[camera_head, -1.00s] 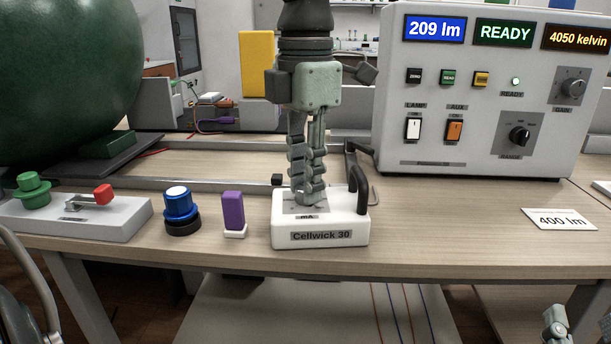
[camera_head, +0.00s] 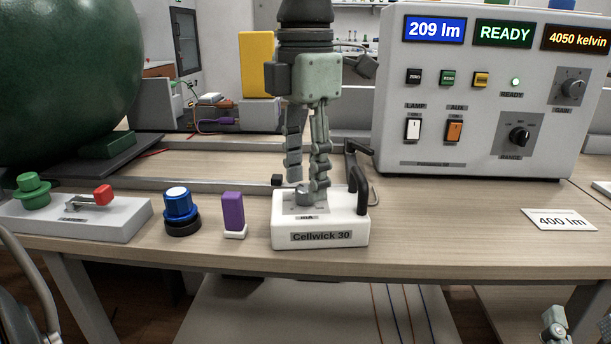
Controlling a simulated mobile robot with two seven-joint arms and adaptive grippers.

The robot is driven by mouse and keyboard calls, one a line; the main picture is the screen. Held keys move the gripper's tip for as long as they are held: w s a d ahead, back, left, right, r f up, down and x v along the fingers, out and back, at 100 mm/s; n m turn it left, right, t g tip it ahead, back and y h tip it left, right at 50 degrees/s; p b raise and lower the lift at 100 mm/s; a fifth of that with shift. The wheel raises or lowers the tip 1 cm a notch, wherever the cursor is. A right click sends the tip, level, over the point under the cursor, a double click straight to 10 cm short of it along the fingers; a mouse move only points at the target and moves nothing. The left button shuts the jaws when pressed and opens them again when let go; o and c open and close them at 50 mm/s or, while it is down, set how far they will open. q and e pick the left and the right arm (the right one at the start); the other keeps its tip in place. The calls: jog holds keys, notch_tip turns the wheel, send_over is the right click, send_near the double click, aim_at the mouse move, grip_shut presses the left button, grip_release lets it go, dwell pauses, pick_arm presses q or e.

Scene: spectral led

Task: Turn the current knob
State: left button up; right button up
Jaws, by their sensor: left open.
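The white Cellwick 30 box (camera_head: 321,237) stands near the table's front edge, with a black handle on its right side. Its small grey current knob (camera_head: 303,196) sits on top, behind the "mA" label, and is partly hidden by a finger. My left gripper (camera_head: 307,182) points straight down above the box. Its fingers are spread apart and empty, with the tips just above and around the knob's position. I cannot tell whether a finger touches it. Part of my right gripper (camera_head: 556,322) shows at the bottom right corner; its fingers are not clear.
A purple block (camera_head: 233,211), a blue button (camera_head: 178,204) and a switch base (camera_head: 105,222) stand left of the box. The grey meter (camera_head: 470,145) reads 209 lm, READY and 4050 kelvin. A 400 lm card (camera_head: 560,221) lies right.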

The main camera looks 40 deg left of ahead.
aim_at(305, 187)
pick_arm(q)
notch_tip(305, 187, up, 11)
dwell(0.3)
